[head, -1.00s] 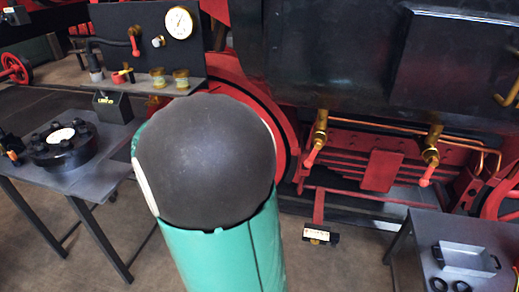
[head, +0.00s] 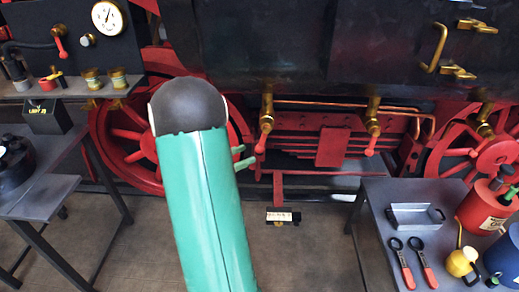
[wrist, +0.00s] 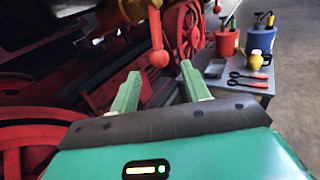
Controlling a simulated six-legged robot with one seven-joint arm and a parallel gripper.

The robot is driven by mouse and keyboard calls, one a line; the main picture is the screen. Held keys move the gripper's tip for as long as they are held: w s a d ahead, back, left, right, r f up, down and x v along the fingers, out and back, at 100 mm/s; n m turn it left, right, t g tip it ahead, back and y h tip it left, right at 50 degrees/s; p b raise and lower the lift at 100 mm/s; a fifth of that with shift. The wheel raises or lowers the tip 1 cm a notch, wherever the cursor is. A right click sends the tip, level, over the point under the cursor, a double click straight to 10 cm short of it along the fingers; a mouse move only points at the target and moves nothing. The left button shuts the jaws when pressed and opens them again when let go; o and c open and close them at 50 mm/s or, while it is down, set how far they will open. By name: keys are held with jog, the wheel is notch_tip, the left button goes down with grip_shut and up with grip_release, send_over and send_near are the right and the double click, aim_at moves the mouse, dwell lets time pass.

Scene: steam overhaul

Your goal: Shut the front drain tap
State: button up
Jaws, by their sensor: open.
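Two brass drain taps with red levers hang under the dark cylinder block in the head view, a left tap (head: 267,112) and a right tap (head: 373,115). Both levers point downward, the left one slanting slightly left. I cannot tell from the pictures which one is the front tap. My gripper (head: 243,157) is just below and left of the left tap, mostly hidden behind my arm. In the wrist view my gripper (wrist: 158,83) is open and empty. A red ball-ended lever (wrist: 157,40) on a brass body hangs beyond and between its fingertips, seemingly apart from them.
A grey table (head: 375,225) at right holds a tray (head: 415,215), red-handled tools (head: 412,262), a yellow oil can (head: 460,262) and a red can (head: 485,208). A bench with gauge panel stands left. Red wheels flank the taps; a small label (head: 283,217) sits low beneath them.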

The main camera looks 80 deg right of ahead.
aim_at(260, 149)
jog(key=x, duration=0.6)
jog(key=shift+s+d, duration=0.15)
grip_shut()
